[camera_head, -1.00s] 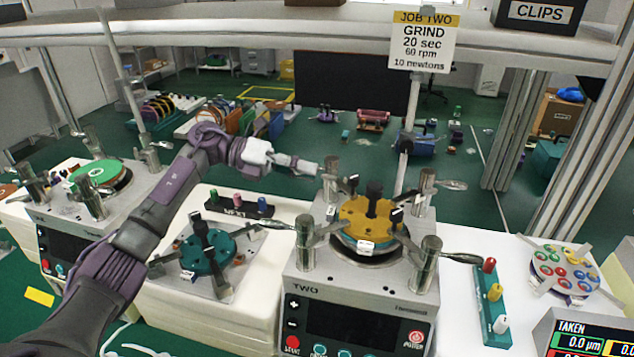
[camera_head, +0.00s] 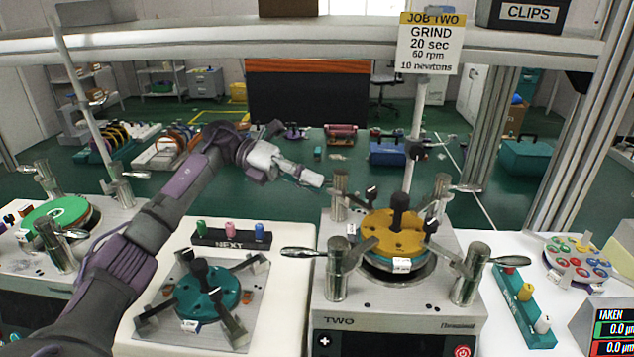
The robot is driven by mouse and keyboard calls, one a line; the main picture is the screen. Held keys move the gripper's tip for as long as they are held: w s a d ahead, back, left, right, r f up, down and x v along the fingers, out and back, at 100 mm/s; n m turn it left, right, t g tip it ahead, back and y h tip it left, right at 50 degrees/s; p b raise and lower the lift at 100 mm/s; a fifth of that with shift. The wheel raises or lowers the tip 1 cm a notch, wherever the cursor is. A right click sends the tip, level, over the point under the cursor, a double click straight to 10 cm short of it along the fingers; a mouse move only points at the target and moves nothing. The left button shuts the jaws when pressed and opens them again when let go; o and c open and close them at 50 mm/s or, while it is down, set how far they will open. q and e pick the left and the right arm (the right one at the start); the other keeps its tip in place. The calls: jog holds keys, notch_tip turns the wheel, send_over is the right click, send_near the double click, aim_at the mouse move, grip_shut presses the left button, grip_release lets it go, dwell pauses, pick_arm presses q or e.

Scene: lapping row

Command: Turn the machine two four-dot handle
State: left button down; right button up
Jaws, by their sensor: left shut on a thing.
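Machine two (camera_head: 395,318) is a grey unit labelled TWO, with metal posts around its round plate. A yellow disc (camera_head: 388,236) with a black knob sits on the plate. Lever handles stick out from the posts: the front-left handle (camera_head: 302,252) points left and the back-right handle (camera_head: 468,188) points right. My left gripper (camera_head: 311,178) is shut just left of the back-left post (camera_head: 338,191), at the place of its handle, and hides what it grips. Dots on the handles are too small to make out. My right gripper is not in view.
A teal disc (camera_head: 205,292) lies on a plate to the left, below the NEXT rack (camera_head: 232,237). A clip strip (camera_head: 524,305) stands right of the machine. The shelf rail with the JOB TWO sign (camera_head: 430,44) crosses above. Another machine (camera_head: 85,258) is at far left.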

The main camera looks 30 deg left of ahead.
pick_arm(q)
jog(key=c, duration=1.1)
grip_release()
notch_tip(320, 180, up, 10)
jog(key=shift+s+f, duration=0.1)
jog(key=shift+f, duration=0.05)
jog(key=shift+w, duration=0.2)
